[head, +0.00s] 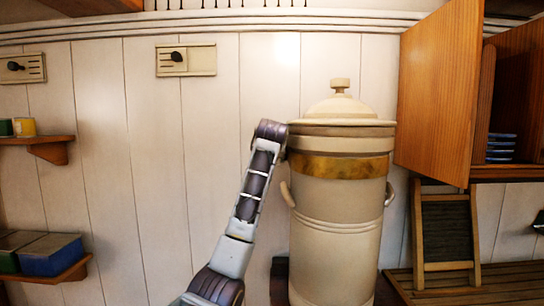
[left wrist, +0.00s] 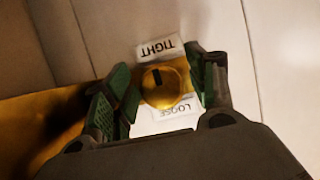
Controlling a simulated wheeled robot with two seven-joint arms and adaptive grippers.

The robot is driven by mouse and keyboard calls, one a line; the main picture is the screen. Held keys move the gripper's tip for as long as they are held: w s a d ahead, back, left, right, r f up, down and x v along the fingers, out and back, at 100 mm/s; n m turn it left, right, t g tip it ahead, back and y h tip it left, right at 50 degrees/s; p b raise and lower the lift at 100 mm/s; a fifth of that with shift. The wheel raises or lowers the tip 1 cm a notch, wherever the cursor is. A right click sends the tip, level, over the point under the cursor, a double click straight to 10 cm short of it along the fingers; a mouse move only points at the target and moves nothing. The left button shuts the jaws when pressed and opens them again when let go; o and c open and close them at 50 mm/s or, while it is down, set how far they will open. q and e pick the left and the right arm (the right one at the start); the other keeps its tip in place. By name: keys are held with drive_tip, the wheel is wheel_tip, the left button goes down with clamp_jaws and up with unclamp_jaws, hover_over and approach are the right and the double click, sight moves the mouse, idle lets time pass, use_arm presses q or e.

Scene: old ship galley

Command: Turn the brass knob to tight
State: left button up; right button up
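The round brass knob (left wrist: 170,92) shows in the left wrist view, with a dark pointer mark on its face. The mark points up toward the white TIGHT label (left wrist: 160,47). The LOOSE label (left wrist: 175,112) lies on the opposite side, partly covered by the knob. My left gripper (left wrist: 157,62) is open, with its green-padded fingers on either side of the knob; a slim gap shows at the left finger, and contact at the right one is unclear. In the head view the gripper and knob are hidden behind the cream canister. My right gripper is in neither view.
The lidded cream canister (head: 336,220) with a brass band stands right beside my left arm. An open wooden cupboard door (head: 438,90) hangs to its right. Shelves with tins (head: 50,255) are at the left.

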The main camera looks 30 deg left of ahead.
use_arm(q)
drive_tip(key=shift+r, duration=0.1)
drive_tip(key=shift+s+r, duration=0.15)
drive_tip(key=v, duration=0.7)
idle(0.4)
drive_tip(key=shift+s, duration=0.15)
idle(0.6)
